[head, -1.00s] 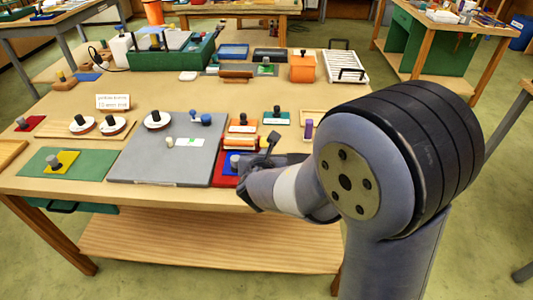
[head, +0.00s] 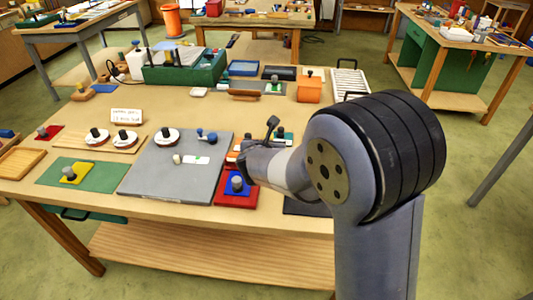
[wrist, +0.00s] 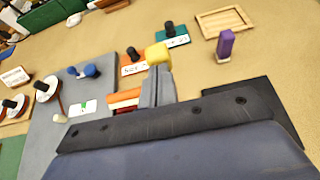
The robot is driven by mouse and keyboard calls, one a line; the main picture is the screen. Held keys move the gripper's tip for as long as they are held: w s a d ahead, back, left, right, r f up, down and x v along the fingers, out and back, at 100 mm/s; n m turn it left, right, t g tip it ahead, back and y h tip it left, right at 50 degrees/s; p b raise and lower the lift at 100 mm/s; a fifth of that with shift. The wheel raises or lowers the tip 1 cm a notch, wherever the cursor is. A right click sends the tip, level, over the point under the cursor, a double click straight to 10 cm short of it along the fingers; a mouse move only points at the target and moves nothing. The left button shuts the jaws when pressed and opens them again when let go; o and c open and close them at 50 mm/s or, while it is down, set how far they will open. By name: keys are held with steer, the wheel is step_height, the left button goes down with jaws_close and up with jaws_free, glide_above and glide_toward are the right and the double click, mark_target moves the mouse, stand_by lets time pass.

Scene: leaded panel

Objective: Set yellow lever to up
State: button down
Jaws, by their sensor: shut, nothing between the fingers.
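In the wrist view a yellow block (wrist: 158,55), which looks like the yellow lever's handle, stands right at the tips of my gripper (wrist: 156,72). The gripper's grey fingers are together with nothing between them. They overlap the block's lower part in the picture, and I cannot tell whether they touch it. The lever's base is hidden behind the fingers, so its setting is not clear. In the head view my arm covers the yellow block and the fingertips.
Near the fingers are an orange plate with a black knob (wrist: 131,65), a teal plate with a black knob (wrist: 175,37) and a purple post (wrist: 226,44). A grey board (head: 178,165) and a red plate with a blue knob base (head: 236,200) lie in front and left.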

steer(key=shift+w+r+p, duration=0.15)
steer(key=shift+w+r, duration=0.3)
steer(key=shift+w, duration=0.3)
steer(key=shift+w+r+p, duration=0.15)
steer(key=shift+w+r, duration=0.3)
steer(key=shift+w, duration=0.25)
steer(key=shift+d, duration=0.15)
